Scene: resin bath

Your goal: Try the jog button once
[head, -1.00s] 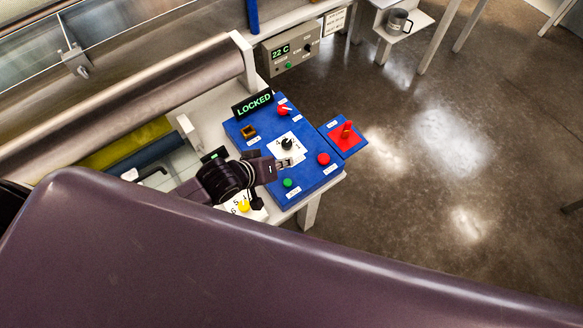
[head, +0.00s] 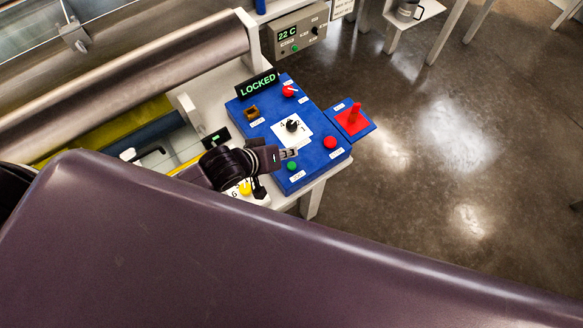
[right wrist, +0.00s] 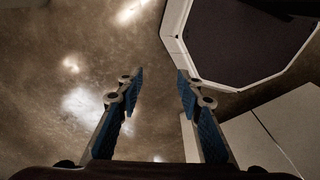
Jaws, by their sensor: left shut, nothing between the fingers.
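A blue control panel (head: 272,133) stands on the white bench in the head view. It carries a green button (head: 292,166), a red button (head: 330,142) and a black rotary knob (head: 292,125) on a white plate. The labels are too small to read, so I cannot tell which is the jog button. My left gripper (head: 289,153) is shut and empty, over the panel's near part, just above the green button in the picture. Whether it touches the panel is unclear. My right gripper (right wrist: 160,76) is open and empty in the right wrist view, over the floor.
A display reading LOCKED (head: 257,84) stands behind the panel, near a red switch (head: 289,91). A yellow button (head: 245,188) lies left of the gripper. Rollers are at left; open floor is at right.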

